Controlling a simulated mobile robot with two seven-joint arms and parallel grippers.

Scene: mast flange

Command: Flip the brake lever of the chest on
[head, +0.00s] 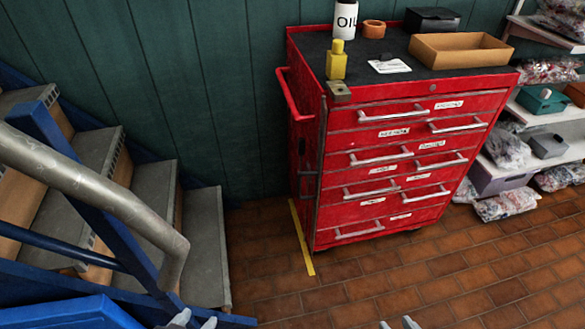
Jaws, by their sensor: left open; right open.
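The red tool chest (400,150) stands against the green wall, with several silver-handled drawers facing me. A small metal block (338,92) sits at its front left top corner. A thin dark upright rod (321,150) runs down the chest's left front edge below it. I cannot tell for sure which part is the brake lever. My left gripper (195,321) shows only its fingertips at the bottom edge, open and empty. My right gripper (399,324) also shows only its fingertips at the bottom, open and empty. Both are well apart from the chest.
A blue-framed stair (205,240) with a grey handrail (90,175) fills the left. A yellow floor stripe (302,238) runs beside the chest. Shelves (555,115) with bagged goods stand at right. The brick-tiled floor (450,275) before the chest is clear.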

